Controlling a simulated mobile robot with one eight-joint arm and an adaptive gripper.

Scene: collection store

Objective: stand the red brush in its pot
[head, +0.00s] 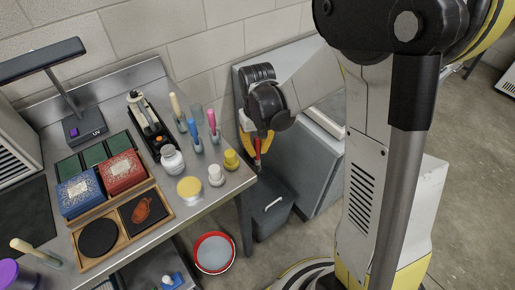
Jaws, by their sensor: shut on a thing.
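My gripper (257,153) hangs past the right end of the steel bench, pointing down. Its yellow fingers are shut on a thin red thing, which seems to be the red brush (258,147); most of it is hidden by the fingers. At the bench's right side stand small grey pots with brushes upright in them: a cream one (176,105), a blue one (193,128) and a pink one (212,119). The gripper is to the right of these pots and apart from them. I cannot tell which pot belongs to the red brush.
A white jar (172,160), a white-capped bottle (216,174) and a yellow-topped one (231,159) stand near the pots. Boxes (122,171) and a wooden tray (117,241) fill the bench's middle. A red-rimmed bucket (215,253) and a dark bin (269,207) stand on the floor.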

